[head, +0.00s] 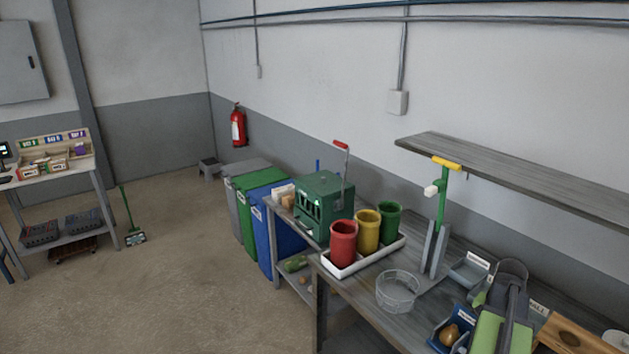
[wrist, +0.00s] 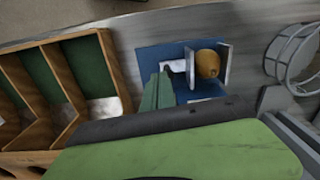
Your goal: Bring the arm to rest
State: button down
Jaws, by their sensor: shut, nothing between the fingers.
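My gripper (wrist: 159,82) shows in the wrist view as narrow green fingers, closed together with nothing between them. They appear over or beside the near left part of a blue holder (wrist: 150,55). A brown rounded object (wrist: 208,64) sits in that holder between pale upright plates; the fingers are apart from it in the picture. In the head view my green and dark grey arm is at the lower right, above the workbench (head: 400,325). The same blue holder (head: 437,340) and brown object (head: 450,335) are just left of it. The fingertips are hard to make out there.
A wooden compartment box (wrist: 105,65) lies left of the fingers in the wrist view. A round clear basket (head: 398,291), a green-posted stand (head: 438,215) and a white tray (head: 335,269) with red, yellow and green cups share the bench. A shelf (head: 520,175) overhangs it.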

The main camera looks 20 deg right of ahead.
jog(key=w+a+f+n+b, duration=0.25)
jog(key=w+a, duration=0.55)
jog(key=a, duration=0.5)
jog(key=w+a+f+n+b, duration=0.15)
jog(key=w+a+n, duration=0.25)
jog(key=w+a, duration=0.65)
jog(key=s+a+f+n+b, duration=0.1)
jog(key=a+n, duration=0.6)
jog(key=a, duration=1.6)
jog(key=shift+s+f, duration=0.35)
jog(key=shift+f, duration=0.25)
